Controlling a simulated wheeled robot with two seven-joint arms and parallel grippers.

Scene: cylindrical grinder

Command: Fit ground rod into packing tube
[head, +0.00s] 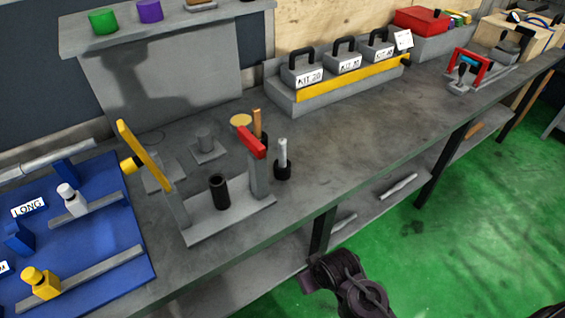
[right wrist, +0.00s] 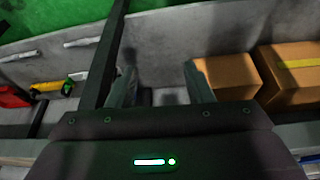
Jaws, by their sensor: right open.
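A black open-topped tube (head: 220,192) stands upright on a grey fixture plate (head: 232,222) between a yellow-topped post and a red-topped post. A pale rod (head: 282,150) stands upright in a small black holder (head: 282,171), right of the fixture. I cannot tell which piece is the ground rod. My right gripper shows in the right wrist view (right wrist: 160,88) with its fingers apart and nothing clear between them. Its dark arm (head: 348,285) is at the bottom of the head view, in front of the bench and away from the tube and rod. My left gripper is not in view.
A blue mat (head: 105,235) with bars and blocks lies at left. Light rods (head: 398,186) lie on the lower shelf. Cardboard boxes (right wrist: 225,78) show in the wrist view. The bench middle right is clear.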

